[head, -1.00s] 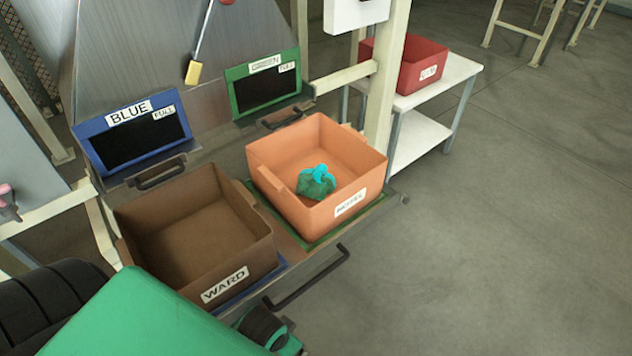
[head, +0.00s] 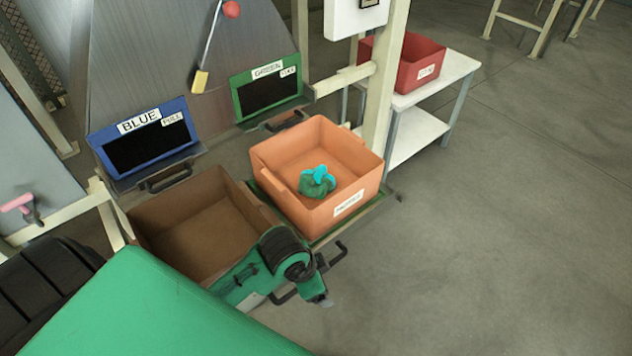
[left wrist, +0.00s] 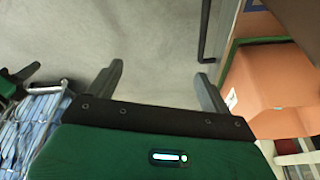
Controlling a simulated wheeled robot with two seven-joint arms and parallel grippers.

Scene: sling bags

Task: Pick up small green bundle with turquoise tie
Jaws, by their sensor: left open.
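The small green bundle (head: 312,187) with its turquoise tie (head: 323,174) lies on the floor of the orange bin (head: 348,207), near the bin's middle. My left gripper (head: 321,300) is outside that bin, below its front side in the head view, and apart from the bundle. In the left wrist view my left gripper (left wrist: 160,72) has its two fingers spread, with only floor between them.
A brown bin (head: 165,232) stands left of the orange one, partly hidden by my arm. A blue-framed sign (head: 145,140) and a green-framed sign (head: 266,88) stand behind. A red bin (head: 415,68) sits on a white table.

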